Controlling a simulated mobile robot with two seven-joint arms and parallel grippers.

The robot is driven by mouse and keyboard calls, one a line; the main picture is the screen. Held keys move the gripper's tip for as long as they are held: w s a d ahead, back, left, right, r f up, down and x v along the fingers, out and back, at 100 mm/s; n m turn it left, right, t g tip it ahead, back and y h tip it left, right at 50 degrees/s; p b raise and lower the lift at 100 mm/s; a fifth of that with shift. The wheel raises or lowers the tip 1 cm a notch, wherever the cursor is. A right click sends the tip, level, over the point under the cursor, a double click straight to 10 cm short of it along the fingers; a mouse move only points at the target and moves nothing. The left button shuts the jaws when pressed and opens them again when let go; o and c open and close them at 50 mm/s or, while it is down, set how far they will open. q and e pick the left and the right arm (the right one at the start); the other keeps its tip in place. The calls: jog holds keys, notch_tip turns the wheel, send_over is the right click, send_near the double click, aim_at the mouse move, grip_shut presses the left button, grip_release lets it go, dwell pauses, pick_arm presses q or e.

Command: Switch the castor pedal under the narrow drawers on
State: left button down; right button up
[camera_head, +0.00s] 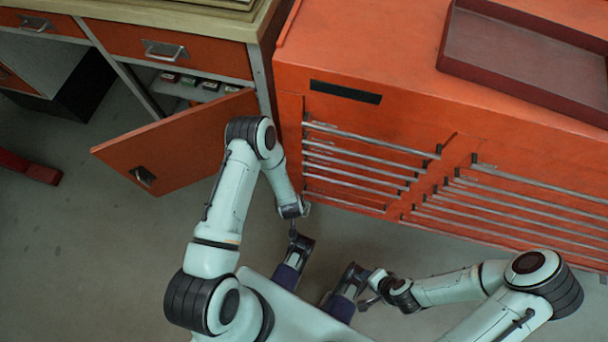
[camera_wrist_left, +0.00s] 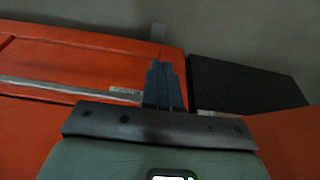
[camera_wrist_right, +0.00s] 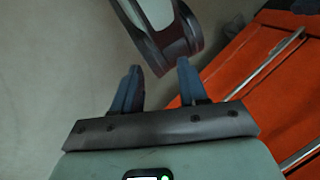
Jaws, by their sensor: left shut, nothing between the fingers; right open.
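The narrow drawers (camera_head: 365,165) are the left stack in the orange cabinet (camera_head: 400,60). The castor pedal is not clearly visible in the head view; the cabinet's lower edge hides what is beneath. In the left wrist view, a small grey piece (camera_wrist_left: 159,33) shows just past the orange front, and I cannot tell if it is the pedal. My left gripper (camera_head: 300,209) is low by the cabinet's left front corner; its fingers (camera_wrist_left: 160,72) are together and empty. My right gripper (camera_head: 370,288) is open and empty above the floor, away from the cabinet; its fingers (camera_wrist_right: 157,75) are apart.
An orange door (camera_head: 180,145) of the workbench (camera_head: 150,25) stands open beside my left arm. A dark block (camera_wrist_left: 245,85) shows right of my left fingers. A dark red tray (camera_head: 530,60) lies on the cabinet. The floor (camera_head: 90,250) at left is mostly clear.

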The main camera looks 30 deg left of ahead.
pick_arm(q)
jog(key=shift+w+a+f, duration=0.1)
jog(key=shift+w+f, duration=0.15)
jog(key=shift+w, duration=0.05)
pick_arm(e)
jog(key=shift+w+f, duration=0.1)
jog(key=w+d+f+t+h+b, duration=0.1)
jog(key=w+d+f+t+b, duration=0.15)
jog(key=w+f+b, duration=0.35)
pick_arm(q)
jog(key=b+x, duration=0.1)
jog(key=x, duration=1.9)
jog(key=shift+b, duration=0.3)
pick_arm(e)
jog(key=s+d+f+m+g, duration=0.1)
jog(key=s+d+f+g, duration=0.1)
jog(key=s+f, duration=0.2)
jog(key=shift+s+f, duration=0.25)
jog(key=shift+s, duration=0.1)
pick_arm(q)
jog(key=shift+s+a, duration=0.1)
jog(key=shift+a, duration=0.05)
